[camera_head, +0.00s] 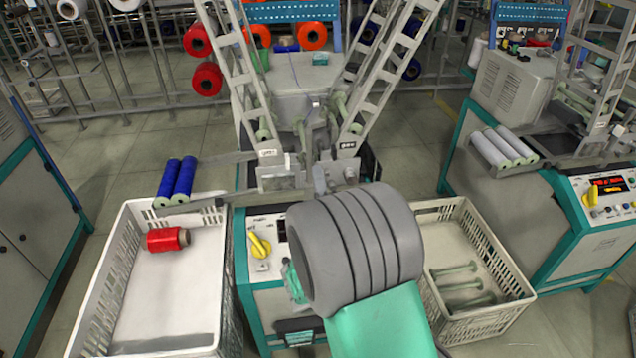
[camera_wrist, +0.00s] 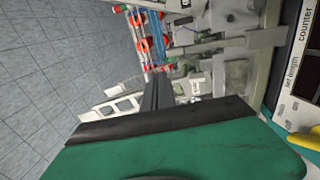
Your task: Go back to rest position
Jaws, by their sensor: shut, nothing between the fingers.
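My gripper shows in the wrist view as dark fingers (camera_wrist: 157,95) closed together, with nothing between them. In the head view my grey ribbed arm covers the front of the winding machine (camera_head: 262,300), and the fingers cannot be made out. A red bobbin (camera_head: 166,239) lies on its side in the left white crate (camera_head: 120,262). Two blue bobbins (camera_head: 177,180) lie side by side on the holder left of the machine. Several pale green empty bobbins (camera_head: 468,285) lie in the right crate (camera_head: 518,279).
The machine's panel has a yellow knob (camera_head: 259,245). A second winding machine (camera_head: 575,225) with grey bobbins (camera_head: 505,147) stands at the right. A grey cabinet (camera_head: 35,205) stands at the left. Racks with coloured spools (camera_head: 206,79) are behind. Open floor (camera_head: 125,160) lies left of the machine.

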